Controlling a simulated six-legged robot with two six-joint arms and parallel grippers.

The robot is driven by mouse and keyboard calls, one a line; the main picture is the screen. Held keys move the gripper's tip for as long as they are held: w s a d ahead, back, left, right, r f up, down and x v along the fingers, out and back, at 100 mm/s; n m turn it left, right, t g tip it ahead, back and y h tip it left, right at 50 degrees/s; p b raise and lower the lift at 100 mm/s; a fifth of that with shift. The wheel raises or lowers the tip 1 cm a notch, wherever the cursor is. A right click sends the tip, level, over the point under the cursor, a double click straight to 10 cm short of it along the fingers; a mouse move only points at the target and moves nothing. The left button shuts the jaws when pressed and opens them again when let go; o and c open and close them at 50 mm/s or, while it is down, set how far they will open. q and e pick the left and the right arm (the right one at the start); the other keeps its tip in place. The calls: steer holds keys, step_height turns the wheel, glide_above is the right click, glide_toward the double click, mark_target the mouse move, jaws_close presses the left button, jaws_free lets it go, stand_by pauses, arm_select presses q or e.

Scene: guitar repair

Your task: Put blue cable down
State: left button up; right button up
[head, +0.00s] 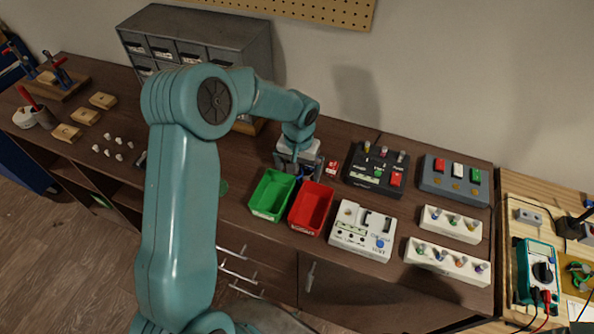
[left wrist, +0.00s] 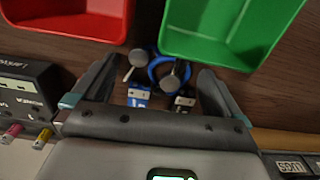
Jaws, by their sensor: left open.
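My left gripper (head: 297,168) points down at the table just behind the green bin (head: 262,205) and the red bin (head: 319,190). In the left wrist view its two dark fingers are spread apart (left wrist: 160,68). The blue cable (left wrist: 156,72) shows as a small coil with plug ends between the spread fingers, apart from both. It appears to lie on the dark table, close to the gap between the bins. In the head view the gripper largely hides the cable. My right gripper is not in view.
A black switch box (head: 375,170) and a white tester box (head: 361,231) stand right of the bins. A grey drawer cabinet (head: 195,40) stands at the back left. Further right are a grey button box (head: 453,180) and white racks (head: 447,262).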

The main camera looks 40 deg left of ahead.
mark_target(299, 175)
arm_select(q)
steer(key=c, duration=1.1)
steer(key=shift+r, duration=0.15)
step_height(299, 175, up, 20)
steer(key=shift+f+b, duration=0.1)
steer(key=shift+b, duration=0.3)
steer(key=shift+s, duration=0.1)
